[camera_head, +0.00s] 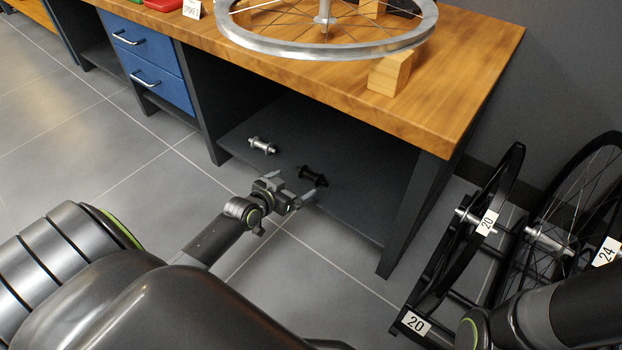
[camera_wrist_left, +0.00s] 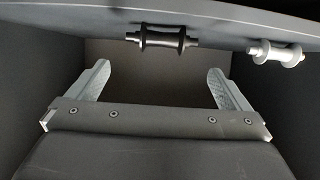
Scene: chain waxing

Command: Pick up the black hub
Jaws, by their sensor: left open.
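The black hub (camera_head: 312,176) lies on the dark lower shelf under the workbench. In the left wrist view the black hub (camera_wrist_left: 162,39) lies near the top, roughly between the lines of the two fingers and beyond their tips. My left gripper (camera_head: 301,189) is at the front of the shelf, just in front of the black hub. Its two fingers (camera_wrist_left: 162,76) are spread wide and nothing is between them. In the head view it is hard to tell the exact gap to the hub. My right gripper is out of view; only part of the right arm shows.
A silver hub (camera_head: 262,145) lies on the shelf left of the black one. The wooden benchtop (camera_head: 455,75) overhangs the shelf and carries a wheel rim (camera_head: 325,48) and a wooden block (camera_head: 389,74). Wheels in a rack (camera_head: 415,323) stand at right. Floor at left is clear.

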